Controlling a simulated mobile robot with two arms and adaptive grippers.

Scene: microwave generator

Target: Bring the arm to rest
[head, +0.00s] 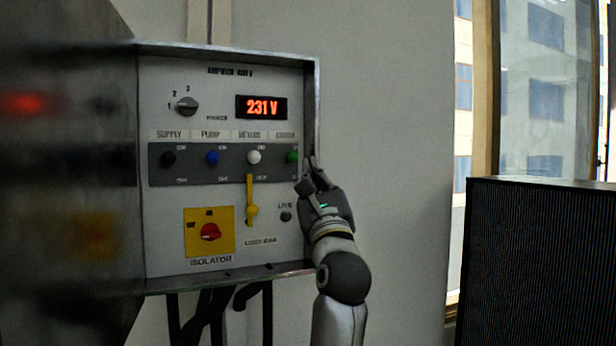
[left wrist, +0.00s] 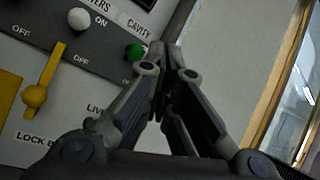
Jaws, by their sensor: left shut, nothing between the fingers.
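My left gripper (head: 313,168) is shut and empty in the head view, with its fingertips pointing up near the right edge of the control panel (head: 220,100). The fingertips are just right of the green knob (head: 292,156); I cannot tell whether they touch it or the panel frame. In the left wrist view the closed fingers (left wrist: 168,50) point up, with the green knob (left wrist: 135,52) just left of them. My left arm (head: 340,285) comes up from below. My right gripper is not in either view.
The panel has black (head: 168,158), blue (head: 213,157) and white (head: 254,157) knobs, a yellow lever (head: 250,190), a red isolator switch (head: 210,231) and a display (head: 262,107) reading 231 V. A dark ribbed box (head: 540,260) stands at right before a window. Bare wall lies between.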

